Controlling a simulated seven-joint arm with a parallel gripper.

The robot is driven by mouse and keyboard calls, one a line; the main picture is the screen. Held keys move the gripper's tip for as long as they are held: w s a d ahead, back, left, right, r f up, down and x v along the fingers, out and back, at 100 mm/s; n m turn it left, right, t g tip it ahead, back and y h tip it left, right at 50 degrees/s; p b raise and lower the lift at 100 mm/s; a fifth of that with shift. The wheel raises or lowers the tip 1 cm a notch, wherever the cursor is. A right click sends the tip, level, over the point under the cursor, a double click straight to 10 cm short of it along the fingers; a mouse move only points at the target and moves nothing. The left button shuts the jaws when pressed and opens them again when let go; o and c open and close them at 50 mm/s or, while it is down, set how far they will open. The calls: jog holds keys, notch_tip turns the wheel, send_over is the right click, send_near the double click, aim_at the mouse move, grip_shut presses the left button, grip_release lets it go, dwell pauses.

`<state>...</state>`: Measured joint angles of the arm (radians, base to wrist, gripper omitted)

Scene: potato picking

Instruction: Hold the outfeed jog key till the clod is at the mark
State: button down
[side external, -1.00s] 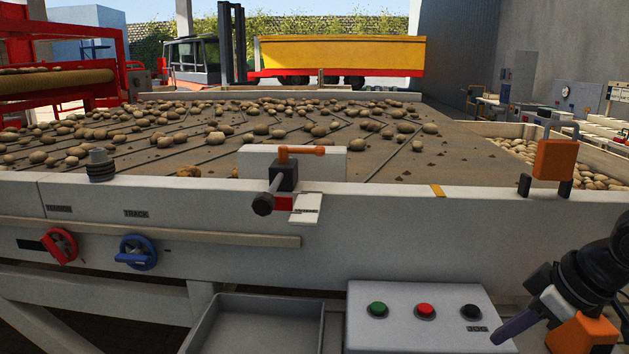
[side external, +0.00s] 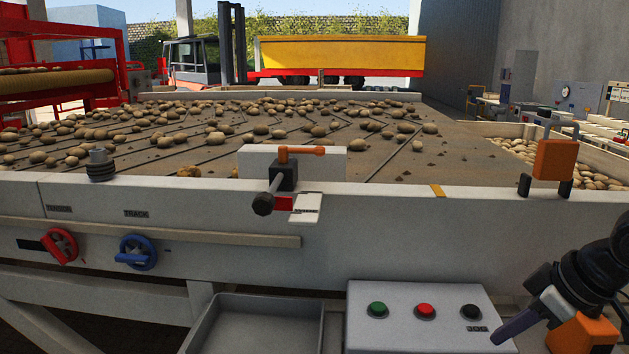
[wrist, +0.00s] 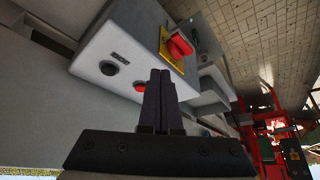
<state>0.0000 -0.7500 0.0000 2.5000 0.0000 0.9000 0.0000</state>
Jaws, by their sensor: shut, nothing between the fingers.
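A grey control box (side external: 400,310) at the bottom holds a green button (side external: 377,309), a red button (side external: 425,310) and a black button (side external: 471,312) with a small label below it. The black button (wrist: 109,68) and red button (wrist: 139,87) also show in the wrist view. My gripper (side external: 497,339) is shut and empty, apart from the keys, at the box's lower right; its fingers (wrist: 160,75) point over the box in the wrist view. A yellow-orange mark (side external: 437,191) is on the front rail. Small dark clods (side external: 432,163) lie on the belt; which one is meant is unclear.
Many potatoes (side external: 262,129) lie on the belt. Red (side external: 61,245) and blue (side external: 137,252) knobs are at left. An empty grey tray (side external: 262,310) sits beside the box.

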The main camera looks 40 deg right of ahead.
dwell(0.3)
notch_tip(320, 180, up, 5)
jog(key=m+t+h, duration=0.1)
jog(key=m+t, duration=0.2)
jog(key=m, duration=0.8)
send_over(476, 312)
jog(key=shift+s+r, duration=0.1)
jog(key=shift+r, duration=0.05)
jog(key=shift+f, duration=4.45)
jog(key=shift+f, duration=0.15)
jog(key=shift+f, duration=0.25)
